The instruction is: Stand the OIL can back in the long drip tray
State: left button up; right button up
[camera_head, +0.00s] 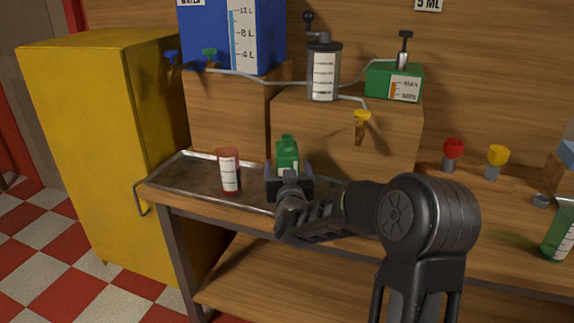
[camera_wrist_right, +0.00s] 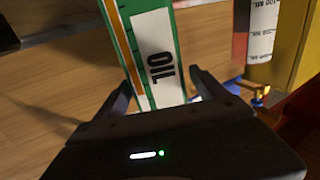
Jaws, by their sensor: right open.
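The OIL can (camera_head: 287,152) is green, with its cap up, and looks upright at the long metal drip tray (camera_head: 185,172). In the wrist view the can (camera_wrist_right: 164,55) shows a white label reading OIL. My right gripper (camera_head: 288,172) is in front of the can, and its open fingers (camera_wrist_right: 163,80) stand on either side of the can's lower part. The gripper hides the can's base in the head view, so I cannot tell if it rests in the tray. My left gripper is not in view.
Wooden blocks (camera_head: 345,128) rise behind. A yellow cabinet (camera_head: 100,140) stands left. Red and yellow knobs (camera_head: 453,149) and a green bottle (camera_head: 560,235) are on the right of the bench.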

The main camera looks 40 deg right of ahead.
jog(key=v, duration=0.6)
jog(key=shift+r, duration=0.1)
dwell(0.4)
